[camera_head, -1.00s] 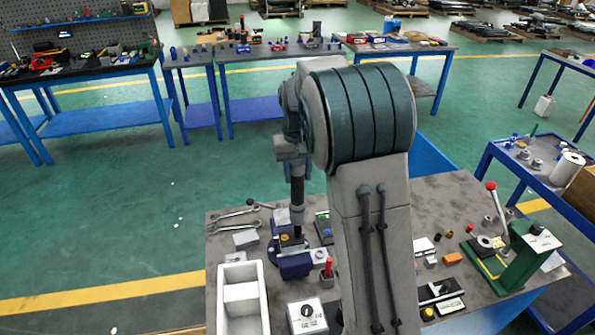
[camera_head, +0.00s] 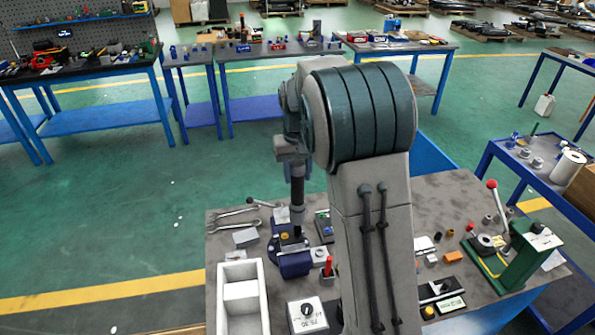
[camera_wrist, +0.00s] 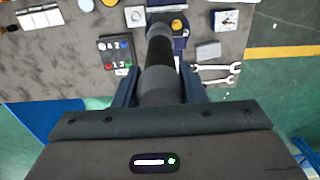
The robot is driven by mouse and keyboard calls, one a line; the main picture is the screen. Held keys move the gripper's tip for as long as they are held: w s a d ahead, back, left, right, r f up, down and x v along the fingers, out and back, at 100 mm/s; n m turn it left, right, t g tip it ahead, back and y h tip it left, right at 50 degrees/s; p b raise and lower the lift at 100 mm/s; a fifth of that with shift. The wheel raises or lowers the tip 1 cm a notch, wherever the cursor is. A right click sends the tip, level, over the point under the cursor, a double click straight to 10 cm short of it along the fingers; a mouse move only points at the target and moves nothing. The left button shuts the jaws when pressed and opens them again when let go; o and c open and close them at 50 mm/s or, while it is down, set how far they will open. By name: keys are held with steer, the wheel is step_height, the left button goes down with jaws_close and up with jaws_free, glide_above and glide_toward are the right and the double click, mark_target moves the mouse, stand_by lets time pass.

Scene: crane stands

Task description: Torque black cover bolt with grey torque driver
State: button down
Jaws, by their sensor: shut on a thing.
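The grey torque driver (camera_wrist: 160,70) is a dark cylinder held between the two fingers of my gripper (camera_wrist: 161,88), pointing away from the wrist camera. It hangs upright in the head view (camera_head: 297,192). Its lower end is over or at a blue fixture (camera_head: 292,264) that carries a small black block (camera_head: 289,240), which may be the black cover. I cannot tell whether the tip touches a bolt. The bolt itself is hidden or too small to see. In the wrist view, the driver's far end reaches the blue fixture (camera_wrist: 181,42).
Two wrenches (camera_wrist: 214,73) lie beside the fixture. A small panel with coloured buttons (camera_wrist: 116,50) sits on its other side. A white divided tray (camera_head: 259,296), a white dial box (camera_head: 307,315) and a green press (camera_head: 515,258) stand on the same bench. My arm hides the middle of the bench.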

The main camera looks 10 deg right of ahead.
steer(key=shift+f, duration=0.65)
stand_by(3.7)
